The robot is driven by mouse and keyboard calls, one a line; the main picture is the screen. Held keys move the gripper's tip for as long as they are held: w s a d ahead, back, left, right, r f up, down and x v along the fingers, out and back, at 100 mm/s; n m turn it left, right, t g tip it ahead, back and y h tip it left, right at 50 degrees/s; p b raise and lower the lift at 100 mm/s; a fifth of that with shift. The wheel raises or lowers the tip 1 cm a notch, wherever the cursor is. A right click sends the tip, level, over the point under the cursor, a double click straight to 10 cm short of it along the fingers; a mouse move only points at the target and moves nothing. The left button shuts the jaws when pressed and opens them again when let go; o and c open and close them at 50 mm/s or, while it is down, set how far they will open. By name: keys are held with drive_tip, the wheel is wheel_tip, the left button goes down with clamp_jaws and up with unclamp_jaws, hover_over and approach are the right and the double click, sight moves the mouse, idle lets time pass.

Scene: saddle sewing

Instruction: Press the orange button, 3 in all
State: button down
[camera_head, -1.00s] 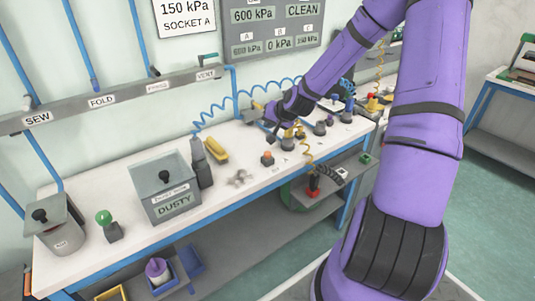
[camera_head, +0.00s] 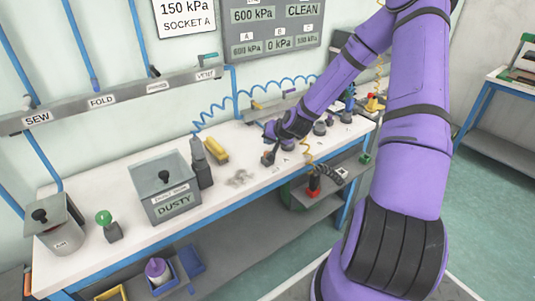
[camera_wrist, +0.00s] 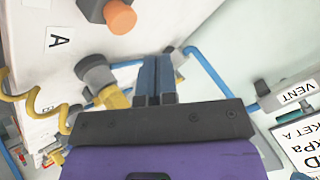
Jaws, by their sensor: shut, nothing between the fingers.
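The orange button (camera_wrist: 120,16) stands on a grey base at the top of the wrist view, beside a label "A". My gripper (camera_wrist: 156,62) is shut and empty, and its fingertips are below and right of the button in that view. From that view I cannot tell the exact gap, but they look apart.
A grey cylindrical fitting with yellow parts (camera_wrist: 97,76) is close beside my fingers. Several fittings stand to the right.

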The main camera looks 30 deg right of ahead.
drive_tip(key=shift+f, duration=1.05)
drive_tip(key=shift+f, duration=0.1)
idle(1.3)
drive_tip(key=shift+f, duration=0.3)
drive_tip(key=shift+f, duration=0.5)
idle(0.8)
drive_tip(key=shift+r, duration=0.95)
drive_tip(key=shift+r, duration=2.5)
idle(0.5)
